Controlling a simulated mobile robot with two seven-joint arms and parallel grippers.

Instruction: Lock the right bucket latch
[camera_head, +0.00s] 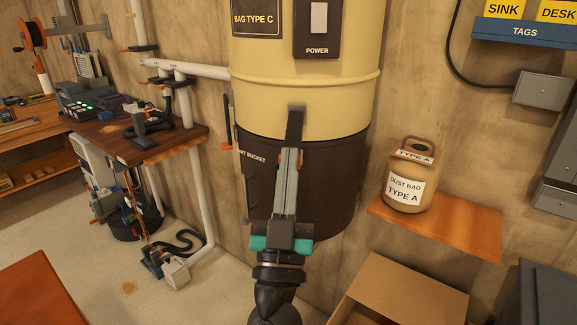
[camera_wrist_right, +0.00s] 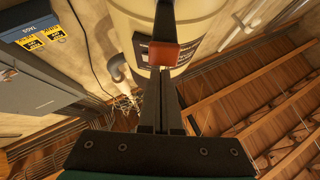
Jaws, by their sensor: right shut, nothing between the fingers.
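The dark brown dust bucket (camera_head: 335,190) hangs under the cream cylinder (camera_head: 310,105). A dark latch strip (camera_head: 296,122) stands on the cylinder's front, across the seam. Its orange-red end shows beside my fingers and, in the wrist view, as a red block (camera_wrist_right: 163,54) just beyond the fingertips. My right gripper (camera_head: 291,152) is shut and empty, its fingers pointing up at the latch's lower end. I cannot tell whether they touch it or whether the latch is locked. Another latch (camera_head: 227,120) with an orange end is on the bucket's left side. My left gripper is not in view.
A wooden shelf (camera_head: 480,232) at right holds a tan dust bag jar (camera_head: 409,180). An open cardboard box (camera_head: 400,290) stands below it. A workbench (camera_head: 120,140) is at left, with a white pipe (camera_head: 200,70) above it. Floor at lower left is partly clear.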

